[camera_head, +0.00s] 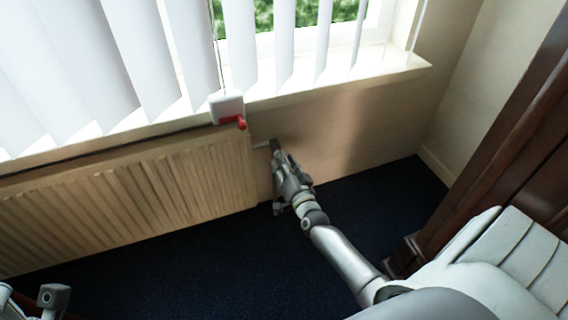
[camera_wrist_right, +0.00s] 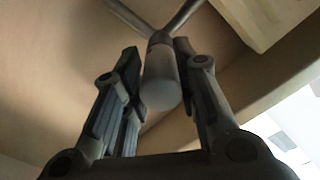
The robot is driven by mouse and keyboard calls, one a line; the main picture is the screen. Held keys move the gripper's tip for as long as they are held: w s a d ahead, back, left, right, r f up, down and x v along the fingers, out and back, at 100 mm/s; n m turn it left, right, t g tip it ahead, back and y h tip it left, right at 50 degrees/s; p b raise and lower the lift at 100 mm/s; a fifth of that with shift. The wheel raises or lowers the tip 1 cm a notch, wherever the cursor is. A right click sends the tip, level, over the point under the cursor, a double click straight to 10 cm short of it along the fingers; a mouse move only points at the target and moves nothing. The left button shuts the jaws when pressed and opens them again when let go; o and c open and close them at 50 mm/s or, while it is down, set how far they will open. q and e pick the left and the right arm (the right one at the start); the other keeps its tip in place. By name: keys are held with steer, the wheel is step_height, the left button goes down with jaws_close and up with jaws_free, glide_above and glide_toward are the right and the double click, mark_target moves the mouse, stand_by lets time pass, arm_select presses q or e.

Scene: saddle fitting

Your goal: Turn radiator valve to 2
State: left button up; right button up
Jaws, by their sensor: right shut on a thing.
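The radiator valve (camera_wrist_right: 161,78) is a pale grey rounded knob on metal pipes in the right wrist view. It sits between the two fingers of my right gripper (camera_wrist_right: 158,75), which is shut on it. In the head view my right gripper (camera_head: 276,150) reaches the right end of the cream radiator (camera_head: 120,205), where a short pipe (camera_head: 260,146) sticks out. The fingers mostly hide the valve there. I cannot read any number on the knob. Only a small part of my left arm shows in the bottom left corner.
White vertical blinds (camera_head: 90,65) hang over the radiator. Dark wooden furniture (camera_head: 500,130) stands at right. The dark blue carpet (camera_head: 200,270) is clear.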

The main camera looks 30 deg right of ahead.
stand_by(0.5)
steer(key=o, duration=1)
steer(key=shift+o, duration=0.2)
steer(key=v, duration=1.2)
steer(key=shift+f, duration=0.1)
